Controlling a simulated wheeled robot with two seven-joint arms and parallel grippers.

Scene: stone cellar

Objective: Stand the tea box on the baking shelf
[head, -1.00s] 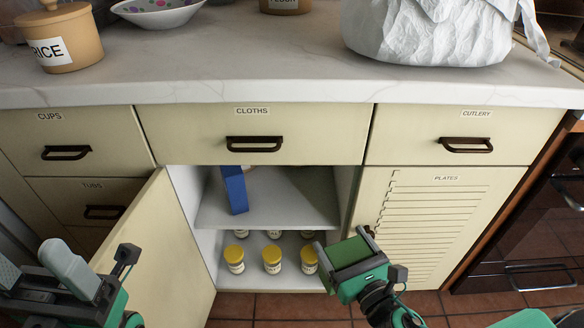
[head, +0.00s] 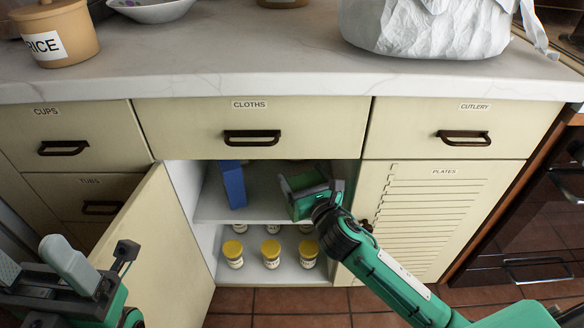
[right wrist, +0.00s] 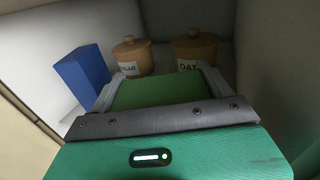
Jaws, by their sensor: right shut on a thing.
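The green box (head: 304,181), taken as the tea box, is between the fingers of my right gripper (head: 308,184), which is shut on it. It also shows in the right wrist view (right wrist: 155,92); I see no label on it. The gripper holds it at the mouth of the open cupboard, at the right part of the upper shelf (head: 262,207). I cannot tell whether the box touches the shelf. My left gripper (head: 35,262) is empty at the lower left, its fingers apart, outside the open door.
A blue box (head: 234,187) stands on the upper shelf at left. Behind are a sugar jar (right wrist: 133,56) and an oat jar (right wrist: 194,50). Several yellow-lidded jars (head: 270,254) stand below. The open door (head: 165,245) bounds the left. Shelf room shows between blue box and gripper.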

